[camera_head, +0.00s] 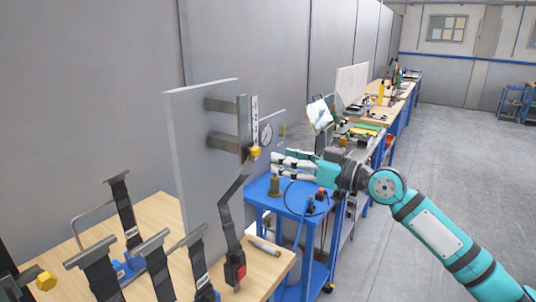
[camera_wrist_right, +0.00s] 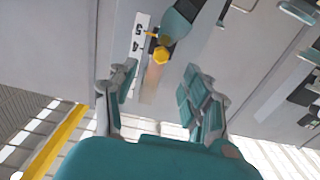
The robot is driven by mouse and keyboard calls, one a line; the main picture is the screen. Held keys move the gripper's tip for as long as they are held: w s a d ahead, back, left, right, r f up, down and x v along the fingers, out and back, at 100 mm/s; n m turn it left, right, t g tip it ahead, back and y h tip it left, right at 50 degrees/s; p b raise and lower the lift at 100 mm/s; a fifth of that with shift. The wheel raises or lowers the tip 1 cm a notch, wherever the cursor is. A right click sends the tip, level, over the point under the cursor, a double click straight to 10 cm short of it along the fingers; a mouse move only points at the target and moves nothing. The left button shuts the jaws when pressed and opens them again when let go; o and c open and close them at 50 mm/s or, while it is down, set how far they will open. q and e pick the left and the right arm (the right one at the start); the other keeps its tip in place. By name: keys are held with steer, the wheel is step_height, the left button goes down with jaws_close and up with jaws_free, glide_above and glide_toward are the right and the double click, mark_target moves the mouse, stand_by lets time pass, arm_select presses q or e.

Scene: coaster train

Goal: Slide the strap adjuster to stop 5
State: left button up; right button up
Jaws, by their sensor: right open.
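The strap adjuster has a yellow knob (camera_head: 255,152) on a dark slider, low on an upright grey rail (camera_head: 243,118) fixed to a pale panel. The knob also shows in the right wrist view (camera_wrist_right: 161,55). A white number strip (camera_wrist_right: 141,32) beside it shows 5 and 4; I cannot tell the exact stop. A dark strap (camera_head: 228,205) hangs from the slider to a buckle with a red button (camera_head: 236,272). My right gripper (camera_head: 276,163) is open and empty, just right of the knob and apart from it. My left gripper is not in view.
The pale panel (camera_head: 195,135) stands on a wooden bench (camera_head: 265,270) with several other straps and buckles. A blue cart (camera_head: 290,197) with a cable and small parts stands behind my right gripper. Open floor (camera_head: 450,140) lies to the right.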

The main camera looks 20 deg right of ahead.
steer(key=shift+v, duration=1.6)
